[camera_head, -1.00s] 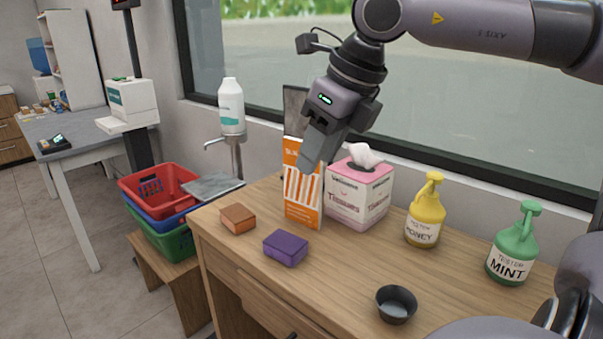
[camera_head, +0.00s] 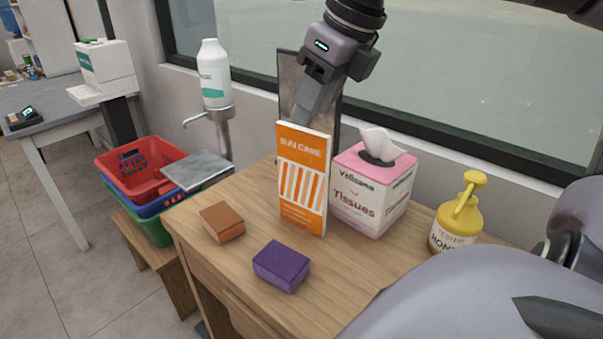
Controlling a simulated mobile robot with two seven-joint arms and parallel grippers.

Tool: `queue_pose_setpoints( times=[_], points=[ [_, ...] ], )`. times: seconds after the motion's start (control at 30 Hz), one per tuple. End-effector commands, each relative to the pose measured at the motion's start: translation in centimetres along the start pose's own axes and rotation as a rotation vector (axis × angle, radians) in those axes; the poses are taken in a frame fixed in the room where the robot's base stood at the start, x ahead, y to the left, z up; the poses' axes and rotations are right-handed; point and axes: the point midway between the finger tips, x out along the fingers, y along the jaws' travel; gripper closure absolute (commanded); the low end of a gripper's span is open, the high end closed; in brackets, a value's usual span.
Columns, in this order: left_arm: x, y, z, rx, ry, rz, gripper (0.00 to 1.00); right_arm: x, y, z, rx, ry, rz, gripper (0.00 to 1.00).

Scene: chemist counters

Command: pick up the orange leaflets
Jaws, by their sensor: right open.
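The orange leaflets (camera_head: 303,180) stand upright on the wooden counter as an orange and white block with white stripes on the front. My right gripper (camera_head: 310,108) comes down from above, its fingers just above and behind the leaflets' top edge. The lower fingertips are partly hidden by the leaflets. It is open and empty; I cannot tell whether it touches them. My left gripper is not in view.
A pink tissue box (camera_head: 373,187) stands close to the right of the leaflets, with a yellow honey bottle (camera_head: 457,213) beyond. A dark upright panel (camera_head: 291,82) stands behind. An orange-brown block (camera_head: 222,221) and purple block (camera_head: 281,266) lie in front.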

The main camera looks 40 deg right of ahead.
Motion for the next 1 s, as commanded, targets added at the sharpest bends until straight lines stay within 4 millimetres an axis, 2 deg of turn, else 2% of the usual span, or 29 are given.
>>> queue_pose_setpoints(
  times=[0.5, 0.63, 0.87, 0.9, 0.97, 1.0],
  points=[
    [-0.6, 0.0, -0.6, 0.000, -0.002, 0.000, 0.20, 6.0, -0.3, 0.0, 0.000, 0.005, 0.002, 0.57],
    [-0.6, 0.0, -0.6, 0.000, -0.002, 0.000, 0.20, 6.8, -0.3, 0.0, 0.000, 0.002, 0.002, 0.57],
    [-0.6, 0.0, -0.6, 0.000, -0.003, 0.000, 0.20, 7.0, -0.3, 0.0, 0.000, -0.001, 0.001, 0.57],
    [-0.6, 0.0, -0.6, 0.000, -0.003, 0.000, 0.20, 7.0, -0.3, 0.0, 0.000, 0.000, 0.001, 0.61],
    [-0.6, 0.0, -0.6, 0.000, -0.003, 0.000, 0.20, 6.9, -0.3, 0.0, 0.000, 0.000, 0.001, 0.80],
    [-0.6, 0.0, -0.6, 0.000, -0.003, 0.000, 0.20, 6.9, -0.3, 0.0, 0.000, 0.000, 0.001, 0.93]
  ],
)
